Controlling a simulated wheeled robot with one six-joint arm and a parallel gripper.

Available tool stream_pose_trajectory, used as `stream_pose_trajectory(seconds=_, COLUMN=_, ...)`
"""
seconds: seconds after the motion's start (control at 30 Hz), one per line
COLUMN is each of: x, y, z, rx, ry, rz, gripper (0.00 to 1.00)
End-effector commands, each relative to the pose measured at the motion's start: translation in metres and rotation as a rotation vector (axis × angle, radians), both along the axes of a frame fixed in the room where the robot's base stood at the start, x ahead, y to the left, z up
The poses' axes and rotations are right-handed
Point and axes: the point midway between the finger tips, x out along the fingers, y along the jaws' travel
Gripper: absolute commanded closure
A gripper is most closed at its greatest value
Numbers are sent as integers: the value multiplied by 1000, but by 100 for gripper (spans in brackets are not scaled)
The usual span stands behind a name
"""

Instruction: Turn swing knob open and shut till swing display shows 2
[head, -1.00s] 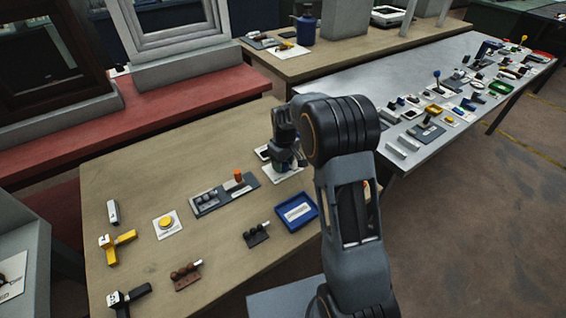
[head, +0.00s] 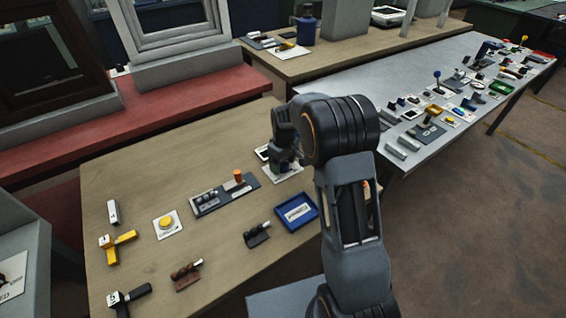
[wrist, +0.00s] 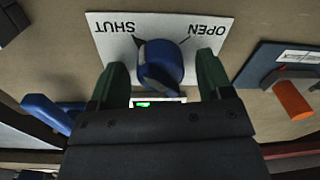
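The blue swing knob (wrist: 160,62) sits on a white plate (wrist: 108,24) with SHUT and OPEN printed upside down in the wrist view. SHUT is on the left, OPEN on the right. I cannot tell surely which mark the knob points to. My gripper (wrist: 161,65) is open, with one dark green finger on each side of the knob and small gaps between. A small display with green glow (wrist: 144,103) is mostly hidden behind my gripper body, so its number is unreadable. In the head view my gripper (head: 284,168) is low over the white plate (head: 291,174) and hides the knob.
A blue part (wrist: 50,112) lies to the left. In the head view, a blue tray (head: 297,211) and a grey switch panel (head: 224,196) are near my gripper.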

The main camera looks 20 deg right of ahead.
Motion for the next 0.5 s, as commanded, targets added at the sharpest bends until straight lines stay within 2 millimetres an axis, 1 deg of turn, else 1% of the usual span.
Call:
stream_pose_trajectory(seconds=0.27, x=0, y=0, z=2, rx=-1, ry=1, rz=-1, gripper=27)
stream_pose_trajectory(seconds=0.37, x=0, y=-1, z=10, rx=0, ry=-1, rz=-1, gripper=27)
stream_pose_trajectory(seconds=0.5, x=1, y=-1, z=35, rx=0, ry=-4, rz=-1, gripper=27)
